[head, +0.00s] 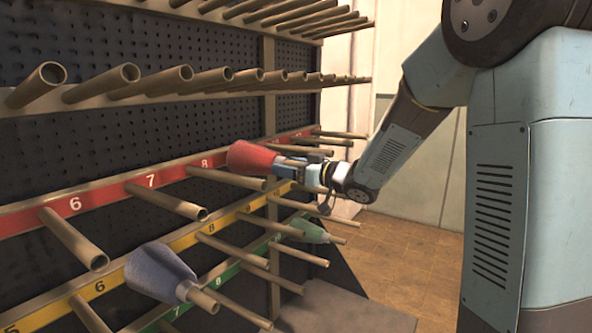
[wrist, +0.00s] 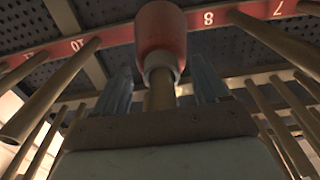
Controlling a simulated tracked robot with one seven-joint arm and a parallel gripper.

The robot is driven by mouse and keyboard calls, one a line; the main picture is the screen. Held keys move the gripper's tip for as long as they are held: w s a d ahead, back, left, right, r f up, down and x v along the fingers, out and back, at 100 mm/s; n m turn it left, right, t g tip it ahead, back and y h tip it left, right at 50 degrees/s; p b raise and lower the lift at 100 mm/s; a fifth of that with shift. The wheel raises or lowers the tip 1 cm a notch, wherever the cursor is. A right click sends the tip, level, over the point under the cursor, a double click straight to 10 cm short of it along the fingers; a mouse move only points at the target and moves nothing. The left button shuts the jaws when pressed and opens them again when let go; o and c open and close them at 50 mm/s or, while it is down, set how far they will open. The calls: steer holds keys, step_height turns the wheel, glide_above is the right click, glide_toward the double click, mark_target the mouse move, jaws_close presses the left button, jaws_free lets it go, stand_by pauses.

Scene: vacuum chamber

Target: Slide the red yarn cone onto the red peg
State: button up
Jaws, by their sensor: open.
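The red yarn cone (head: 250,158) sits in the red row of the rack, its wide end toward the rack. In the wrist view the cone (wrist: 160,38) covers the label between 8 and 10. A tan peg (wrist: 160,92) comes out of its narrow grey end toward me, so the cone appears to be around this peg. My gripper (head: 291,163) is just in front of the narrow end. In the wrist view its fingers (wrist: 161,68) are open, one on each side of the bare peg, with nothing held. The peg's base is hidden by the cone.
A blue-grey cone (head: 160,272) sits on a lower peg in front, and a green cone (head: 308,231) on a low peg farther back. Bare pegs stick out around my gripper. Another row of pegs (head: 200,82) runs above. Tiled floor (head: 415,255) lies to the right.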

steer(key=shift+c, duration=0.2)
steer(key=shift+w, duration=0.1)
jaws_close()
stand_by(0.5)
